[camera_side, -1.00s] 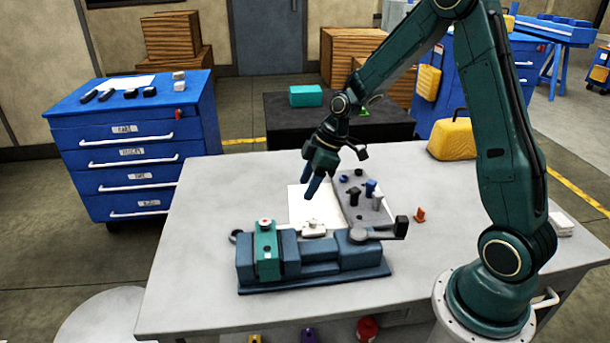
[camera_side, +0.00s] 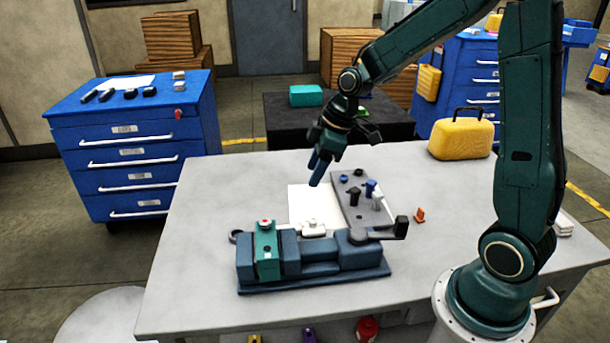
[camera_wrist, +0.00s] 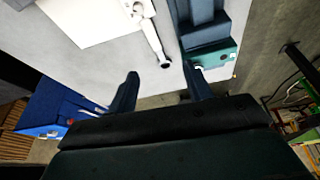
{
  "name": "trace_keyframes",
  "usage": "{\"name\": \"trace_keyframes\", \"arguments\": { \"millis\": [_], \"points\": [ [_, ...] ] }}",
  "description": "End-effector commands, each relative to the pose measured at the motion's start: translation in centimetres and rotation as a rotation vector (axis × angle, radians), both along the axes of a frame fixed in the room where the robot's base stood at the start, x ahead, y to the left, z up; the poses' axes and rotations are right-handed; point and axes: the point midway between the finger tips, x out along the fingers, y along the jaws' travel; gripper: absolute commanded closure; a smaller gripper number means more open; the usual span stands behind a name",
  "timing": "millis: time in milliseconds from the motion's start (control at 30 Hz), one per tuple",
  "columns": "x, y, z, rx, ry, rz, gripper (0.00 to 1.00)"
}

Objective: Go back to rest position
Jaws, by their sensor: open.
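My gripper (camera_side: 319,170) is raised above the back part of the grey table (camera_side: 210,215) in the side view, with nothing between its fingers. In the wrist view my gripper (camera_wrist: 160,92) shows its two dark blue fingers well apart. The blue vise-like jig (camera_side: 320,262) with a teal block (camera_side: 266,250) stands on the table in front of and below the gripper. The jig (camera_wrist: 205,25) also shows at the top of the wrist view. A small white part (camera_side: 313,228) is at the jig's back edge.
A white sheet (camera_side: 300,200) and a grey plate (camera_side: 350,205) with several pegs lie behind the jig. An orange piece (camera_side: 419,215) and a yellow case (camera_side: 462,137) are to the right. A blue drawer cabinet (camera_side: 135,145) stands at the left. Table space left of the jig is clear.

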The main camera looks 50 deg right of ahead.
Motion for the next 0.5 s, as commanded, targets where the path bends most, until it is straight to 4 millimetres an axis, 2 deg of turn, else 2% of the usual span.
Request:
{"name": "trace_keyframes", "arguments": {
  "millis": [33,200,500],
  "points": [
    [-0.7,0.5,1.2,-0.007,-0.006,-0.017,0.49],
    [-3.1,1.6,4.0,-0.023,-0.011,-0.098,0.49],
    [-8.1,3.3,8.1,-0.031,-0.032,-0.248,0.49]
  ]
}}
